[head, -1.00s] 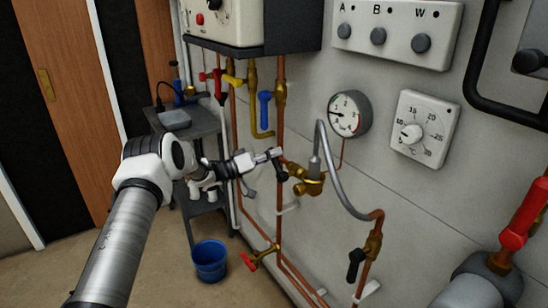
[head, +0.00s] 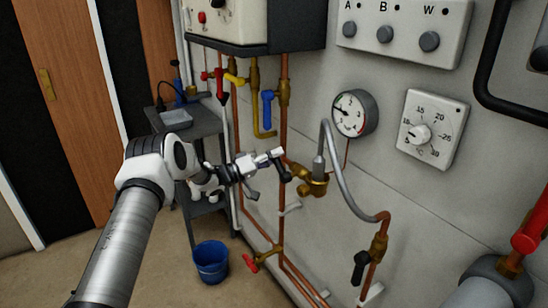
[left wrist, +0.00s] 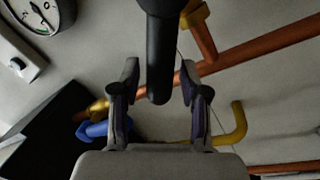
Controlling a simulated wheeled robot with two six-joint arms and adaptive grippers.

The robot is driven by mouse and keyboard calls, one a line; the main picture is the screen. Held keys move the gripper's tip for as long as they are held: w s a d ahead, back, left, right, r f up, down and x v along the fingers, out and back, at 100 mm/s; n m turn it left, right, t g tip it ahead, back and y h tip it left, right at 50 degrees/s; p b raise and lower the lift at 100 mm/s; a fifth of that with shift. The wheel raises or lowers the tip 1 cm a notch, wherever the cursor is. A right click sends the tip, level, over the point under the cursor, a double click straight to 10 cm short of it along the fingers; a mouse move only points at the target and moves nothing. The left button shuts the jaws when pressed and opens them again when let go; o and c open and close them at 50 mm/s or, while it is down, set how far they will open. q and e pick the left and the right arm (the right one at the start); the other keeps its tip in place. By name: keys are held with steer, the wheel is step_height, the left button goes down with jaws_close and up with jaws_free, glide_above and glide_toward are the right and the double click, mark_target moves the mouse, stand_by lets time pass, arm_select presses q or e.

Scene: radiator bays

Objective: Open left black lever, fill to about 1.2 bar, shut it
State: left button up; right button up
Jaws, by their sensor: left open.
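In the left wrist view the black lever (left wrist: 160,55) points down between the two fingers. My left gripper (head: 274,166) is open around its end, with a gap visible on both sides; it also shows in the left wrist view (left wrist: 159,100). The round pressure gauge (head: 352,114) is above right of the fitting, its needle pointing left; the exact reading is too small to tell. My right gripper is out of view.
A grey braided hose (head: 330,145) loops right to a second black lever (head: 360,267), hanging down. A dial (head: 431,131) is right of the gauge. A blue bucket (head: 211,262) stands on the floor.

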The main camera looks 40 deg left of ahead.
arm_select(q)
steer(key=v, duration=1.1)
steer(key=shift+s+a, duration=0.25)
steer(key=shift+s, duration=0.1)
stand_by(3.5)
